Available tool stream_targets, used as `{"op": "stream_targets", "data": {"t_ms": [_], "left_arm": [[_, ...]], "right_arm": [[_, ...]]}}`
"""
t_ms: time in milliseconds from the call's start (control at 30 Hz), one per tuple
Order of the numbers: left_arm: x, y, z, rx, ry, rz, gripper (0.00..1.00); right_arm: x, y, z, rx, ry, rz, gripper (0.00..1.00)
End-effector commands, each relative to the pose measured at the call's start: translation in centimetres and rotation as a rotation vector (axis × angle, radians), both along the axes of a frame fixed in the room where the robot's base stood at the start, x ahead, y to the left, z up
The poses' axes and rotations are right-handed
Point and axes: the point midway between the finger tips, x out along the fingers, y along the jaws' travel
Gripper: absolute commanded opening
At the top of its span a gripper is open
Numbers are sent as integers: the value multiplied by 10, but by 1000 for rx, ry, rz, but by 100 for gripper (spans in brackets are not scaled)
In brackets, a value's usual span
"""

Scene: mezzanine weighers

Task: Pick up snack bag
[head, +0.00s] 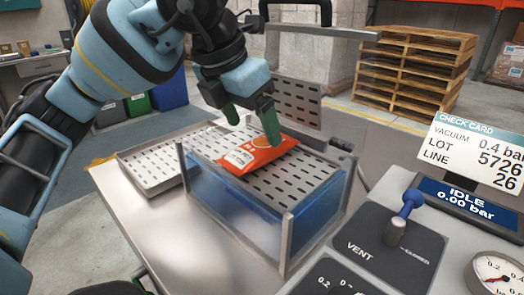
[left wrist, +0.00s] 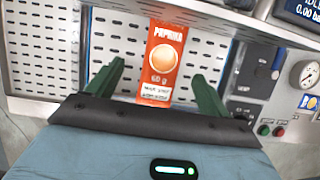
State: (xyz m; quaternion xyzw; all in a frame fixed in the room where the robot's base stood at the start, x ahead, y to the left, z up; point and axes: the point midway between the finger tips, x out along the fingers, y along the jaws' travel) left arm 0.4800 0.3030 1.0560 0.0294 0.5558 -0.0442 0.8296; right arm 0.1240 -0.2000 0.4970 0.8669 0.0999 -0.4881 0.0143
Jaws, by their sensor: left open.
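The snack bag (head: 257,153) is orange-red and lies on a perforated metal plate (head: 300,185) at the top of a clear blue-sided chamber. In the left wrist view the bag (left wrist: 162,62) shows a "PAPRIKA" label and lies between the two green fingers. My left gripper (head: 252,122) is open just above the bag, one finger on each side in the left wrist view, with visible gaps. In the head view one finger overlaps the bag's right part; I cannot tell whether it touches. My right gripper is not in view.
A perforated tray (head: 150,178) stands left of the chamber. A raised perforated lid (head: 297,97) is behind it. At right are a control panel with a blue-knobbed vent lever (head: 400,222), a gauge (head: 497,272) and a display (head: 458,205). Wooden pallets (head: 410,75) stand farther back.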

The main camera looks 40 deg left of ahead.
Motion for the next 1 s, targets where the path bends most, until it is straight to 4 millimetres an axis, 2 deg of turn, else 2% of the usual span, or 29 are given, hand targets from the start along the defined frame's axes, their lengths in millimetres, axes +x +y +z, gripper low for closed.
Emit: {"op": "stream_targets", "data": {"t_ms": [167, 500, 800, 1000], "left_arm": [[2, -1, -5, 1, 0, 0, 80], [19, -6, -44, -1, 0, 2, 80], [20, -6, -47, -1, -1, 2, 80], [20, -6, -47, -1, -2, 2, 54]], "right_arm": [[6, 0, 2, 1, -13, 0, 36], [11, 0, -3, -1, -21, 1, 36], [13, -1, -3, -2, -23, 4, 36], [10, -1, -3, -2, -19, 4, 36]]}}
